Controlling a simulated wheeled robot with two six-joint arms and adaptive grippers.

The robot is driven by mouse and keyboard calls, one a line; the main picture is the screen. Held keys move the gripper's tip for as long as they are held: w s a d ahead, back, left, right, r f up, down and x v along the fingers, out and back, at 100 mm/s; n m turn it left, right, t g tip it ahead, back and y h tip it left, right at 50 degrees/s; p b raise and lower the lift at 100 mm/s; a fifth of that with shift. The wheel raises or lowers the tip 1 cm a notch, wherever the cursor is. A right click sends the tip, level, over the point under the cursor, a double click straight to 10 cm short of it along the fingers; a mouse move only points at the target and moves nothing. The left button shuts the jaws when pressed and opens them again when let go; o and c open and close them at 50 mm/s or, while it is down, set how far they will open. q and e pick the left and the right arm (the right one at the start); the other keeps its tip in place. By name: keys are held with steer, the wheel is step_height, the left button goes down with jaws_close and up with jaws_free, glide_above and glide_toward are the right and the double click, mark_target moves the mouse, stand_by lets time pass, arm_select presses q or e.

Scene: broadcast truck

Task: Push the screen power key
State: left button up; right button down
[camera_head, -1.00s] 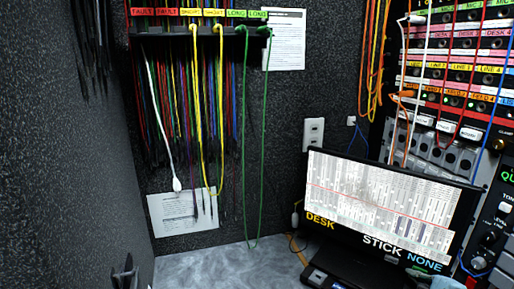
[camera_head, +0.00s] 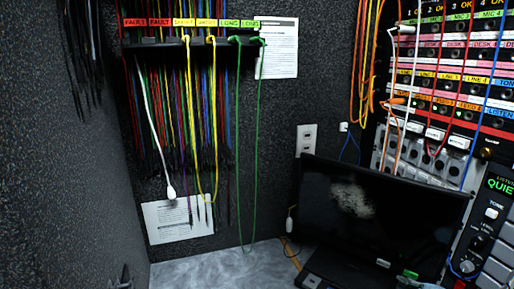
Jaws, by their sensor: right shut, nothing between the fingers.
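The screen (camera_head: 380,215) stands at the lower right, tilted slightly, and is dark, with only a faint pale reflection on its upper left part. A small pale mark (camera_head: 383,262) shows at its lower edge; I cannot tell whether it is the power key. My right gripper (camera_head: 412,279) shows only in small part at the bottom, by the screen's lower edge. It is shut and empty; whether it touches the screen is unclear. Dark fingertips of my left gripper (camera_head: 123,275) show at the bottom left, far from the screen; their opening is unclear.
A rack of patch panels (camera_head: 460,60) with plugged cables rises behind the screen at the right. Coloured cables hang from a holder (camera_head: 180,45) on the dark wall, above a paper sheet (camera_head: 178,219). The grey counter (camera_head: 225,268) left of the screen is clear.

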steer(key=shift+s+a+p, duration=0.95)
steer(key=shift+s+p, duration=0.25)
steer(key=shift+p, duration=0.5)
steer(key=shift+s+a+p, duration=0.9)
steer(key=shift+s+p, duration=0.25)
steer(key=shift+p, duration=0.5)
